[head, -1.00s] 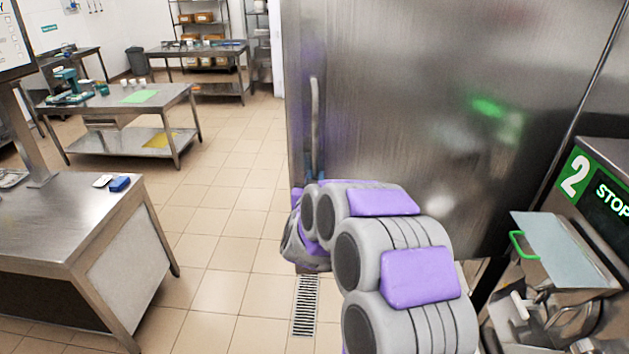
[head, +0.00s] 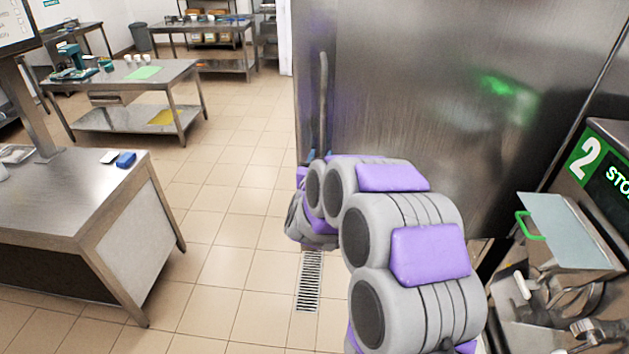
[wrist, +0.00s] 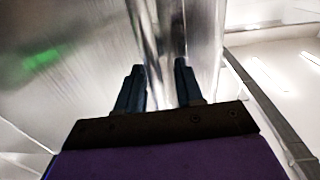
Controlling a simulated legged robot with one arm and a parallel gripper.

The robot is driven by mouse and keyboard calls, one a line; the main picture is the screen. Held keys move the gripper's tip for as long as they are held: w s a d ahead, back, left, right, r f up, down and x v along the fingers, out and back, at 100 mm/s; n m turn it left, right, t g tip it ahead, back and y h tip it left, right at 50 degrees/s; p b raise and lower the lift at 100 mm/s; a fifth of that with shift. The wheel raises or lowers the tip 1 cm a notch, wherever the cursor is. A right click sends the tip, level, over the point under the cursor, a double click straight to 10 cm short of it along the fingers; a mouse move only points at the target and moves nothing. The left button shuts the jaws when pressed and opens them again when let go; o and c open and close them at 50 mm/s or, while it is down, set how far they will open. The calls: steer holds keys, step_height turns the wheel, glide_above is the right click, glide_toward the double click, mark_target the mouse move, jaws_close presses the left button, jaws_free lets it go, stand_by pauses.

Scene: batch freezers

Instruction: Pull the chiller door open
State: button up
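The chiller door (head: 430,110) is a large brushed-steel panel filling the upper right of the head view. It looks closed. Its long vertical bar handle (head: 323,95) is near the door's left edge. In the wrist view, the two dark blue fingers of my gripper (wrist: 158,85) stand apart, pointing toward the shiny steel. A bright vertical steel strip, apparently the handle (wrist: 160,50), runs up between them. I cannot tell whether they touch it.
A steel table (head: 90,200) with a blue sponge stands at the left. A machine with a green "2" panel (head: 590,165) is close at the right. Tiled floor is open left of the door, with a drain grate (head: 310,282). More tables (head: 140,75) stand farther back.

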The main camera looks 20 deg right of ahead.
steer(key=b+v, duration=1.3)
steer(key=v, duration=0.3)
steer(key=shift+a, duration=0.2)
